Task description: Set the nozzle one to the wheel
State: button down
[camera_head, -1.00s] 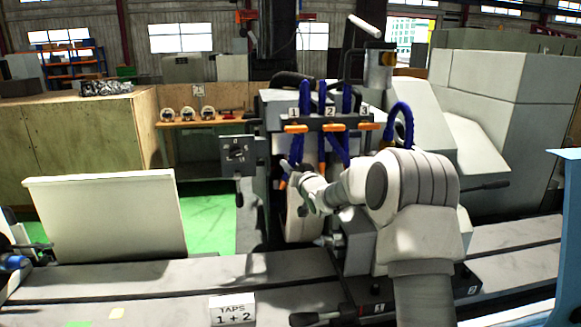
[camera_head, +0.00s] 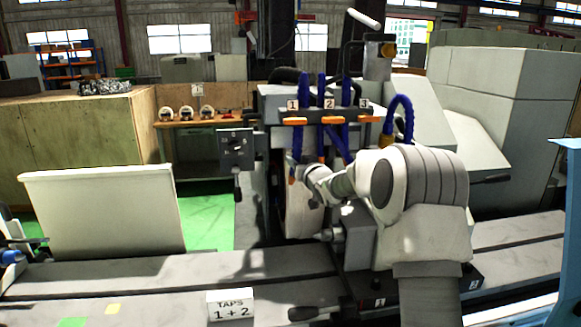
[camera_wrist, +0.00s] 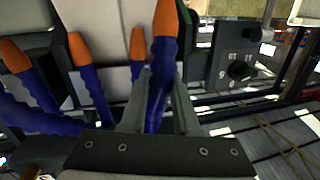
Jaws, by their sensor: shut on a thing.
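Nozzle one is a blue hose (camera_head: 298,140) hanging below the plate marked 1, with an orange tip (camera_head: 291,179) just left of my gripper (camera_head: 302,171). In the wrist view, my gripper (camera_wrist: 155,100) is shut on the blue hose of this nozzle (camera_wrist: 162,75), and its orange tip (camera_wrist: 166,20) sticks out beyond the fingers. The pale grinding wheel (camera_head: 299,214) is below the tip in the head view, partly hidden by my arm. I cannot tell the exact gap between tip and wheel.
Other blue hoses with orange tips (camera_wrist: 78,48) hang close by, left in the wrist view. A control box with a lever (camera_head: 237,150) stands left of the gripper. A "TAPS 1 + 2" sign (camera_head: 231,304) stands on the machine table at the front.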

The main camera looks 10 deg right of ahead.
jog(key=shift+d+n, duration=0.65)
jog(key=shift+n, duration=0.05)
jog(key=c, duration=0.7)
grip_release()
jog(key=shift+o, duration=0.2)
jog(key=shift+s, duration=0.1)
jog(key=b+v, duration=0.3)
jog(key=v, duration=1.4)
jog(key=shift+r, duration=0.2)
jog(key=shift+s, duration=0.15)
